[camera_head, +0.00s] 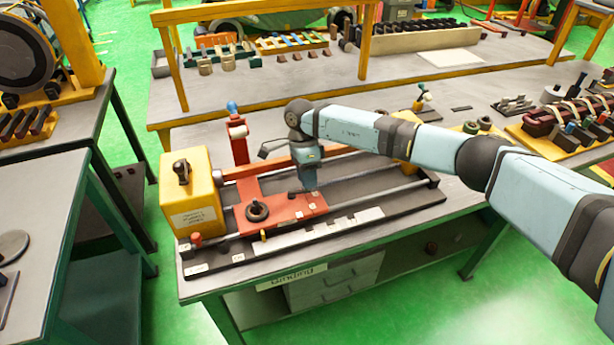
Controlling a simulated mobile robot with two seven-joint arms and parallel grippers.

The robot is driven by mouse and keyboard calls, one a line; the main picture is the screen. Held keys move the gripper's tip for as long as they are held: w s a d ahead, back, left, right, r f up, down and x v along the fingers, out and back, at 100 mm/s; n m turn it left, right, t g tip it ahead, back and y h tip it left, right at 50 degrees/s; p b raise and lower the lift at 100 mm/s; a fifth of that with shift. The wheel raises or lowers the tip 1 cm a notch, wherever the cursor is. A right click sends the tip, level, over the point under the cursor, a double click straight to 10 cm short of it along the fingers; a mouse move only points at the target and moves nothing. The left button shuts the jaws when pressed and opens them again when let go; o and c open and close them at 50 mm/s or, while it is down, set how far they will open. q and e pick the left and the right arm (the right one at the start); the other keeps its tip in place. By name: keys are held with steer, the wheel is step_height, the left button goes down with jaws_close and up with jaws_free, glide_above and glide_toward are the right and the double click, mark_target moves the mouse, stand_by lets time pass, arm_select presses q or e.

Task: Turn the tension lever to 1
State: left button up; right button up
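The winding machine stands on the near bench, with a yellow box (190,195) at its left end and a red carriage (280,208) on its rails. A black handwheel (257,211) sits on the carriage. A small dark lever (302,191) lies on the carriage's right part; I cannot tell for sure that it is the tension lever, and its setting is too small to read. My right gripper (309,186) points down at this lever, very close above or touching it. Its fingertips are too small to show whether they are open or shut. My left gripper is out of view.
A red post (238,140) with a blue knob rises behind the carriage. A black handle (181,171) stands on the yellow box. A white scale strip (345,222) runs along the machine's front. Tool racks stand on the back bench (450,60). The bench's near right is clear.

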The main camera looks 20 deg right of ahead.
mark_target(298, 208)
steer(key=shift+s+m, duration=0.1)
steer(key=shift+m, duration=0.2)
steer(key=m, duration=0.1)
steer(key=s+m+y, duration=0.1)
steer(key=shift+a+m+b, duration=0.1)
steer(key=shift+m+b, duration=0.25)
steer(key=shift+m, duration=0.05)
steer(key=m, duration=0.2)
steer(key=s+m+y, duration=0.1)
steer(key=shift+s+a+m+t, duration=0.1)
steer(key=shift+a+m+t, duration=0.2)
steer(key=shift+a+m, duration=0.1)
steer(key=m, duration=0.2)
steer(key=s+a+m+t, duration=0.1)
steer(key=m, duration=0.1)
steer(key=shift+a+r+y, duration=0.1)
steer(key=shift+y, duration=0.3)
steer(key=shift+s+a+m+t+y, duration=0.15)
steer(key=shift+a+m+t, duration=0.2)
steer(key=shift+m, duration=0.85)
steer(key=shift+s+a+m+t+y, duration=0.15)
steer(key=shift+a+m+t, duration=0.2)
steer(key=shift+m, duration=0.85)
steer(key=shift+a, duration=0.1)
steer(key=o, duration=0.9)
